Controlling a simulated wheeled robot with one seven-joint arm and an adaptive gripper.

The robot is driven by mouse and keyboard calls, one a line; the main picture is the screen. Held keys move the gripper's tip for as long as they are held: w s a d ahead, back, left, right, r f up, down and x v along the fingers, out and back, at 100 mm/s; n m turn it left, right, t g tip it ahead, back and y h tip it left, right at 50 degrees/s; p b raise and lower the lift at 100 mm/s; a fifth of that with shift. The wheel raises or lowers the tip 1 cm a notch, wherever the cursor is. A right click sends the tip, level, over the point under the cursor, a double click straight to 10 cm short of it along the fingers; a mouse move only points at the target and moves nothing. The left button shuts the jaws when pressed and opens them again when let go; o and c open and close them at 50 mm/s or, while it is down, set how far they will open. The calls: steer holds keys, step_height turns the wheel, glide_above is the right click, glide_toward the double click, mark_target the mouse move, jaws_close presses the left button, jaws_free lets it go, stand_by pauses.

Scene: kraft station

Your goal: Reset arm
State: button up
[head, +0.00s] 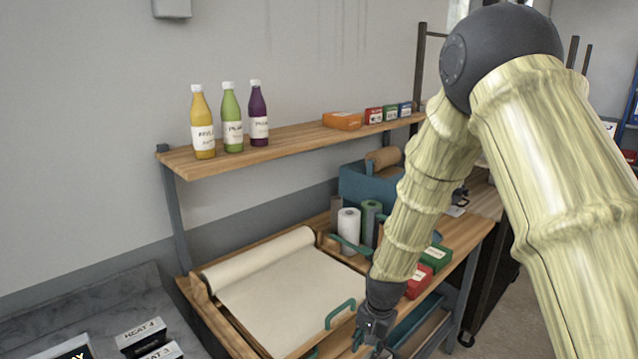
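My arm comes in from the right, covered in a pale yellow, bamboo-like sleeve, with a dark elbow joint at the top. The forearm hangs down to my dark gripper (376,342) at the bottom centre. The gripper is over the front right edge of the wooden station, close to the paper sheet. Its fingers are small and dark, partly cut by the bottom edge of the picture, so I cannot tell whether they are open or shut. I see nothing clearly held.
A shelf (290,142) above carries yellow (203,125), green (232,118) and purple (258,115) bottles and small boxes. Red (419,282) and green (436,257) boxes sit close beside my forearm.

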steer(key=s+d+f+n+b, duration=0.1)
steer(key=s+d+f+n, duration=0.15)
steer(key=s+f, duration=0.6)
steer(key=s+d+f+n+b, duration=0.1)
steer(key=s+d+f, duration=0.2)
steer(key=s+f, duration=0.55)
steer(key=s+d+f+n, duration=0.1)
steer(key=s+f, duration=0.2)
steer(key=s, duration=0.4)
steer(key=s+d+f+n+b, duration=0.1)
steer(key=s+d+f, duration=0.1)
steer(key=s+f, duration=0.2)
steer(key=s+d+f+n+g+h, duration=0.1)
steer(key=s+f, duration=0.3)
steer(key=s, duration=0.6)
steer(key=shift+s+d+n+b, duration=0.2)
steer(key=shift+n+b, duration=0.15)
steer(key=shift+b, duration=0.05)
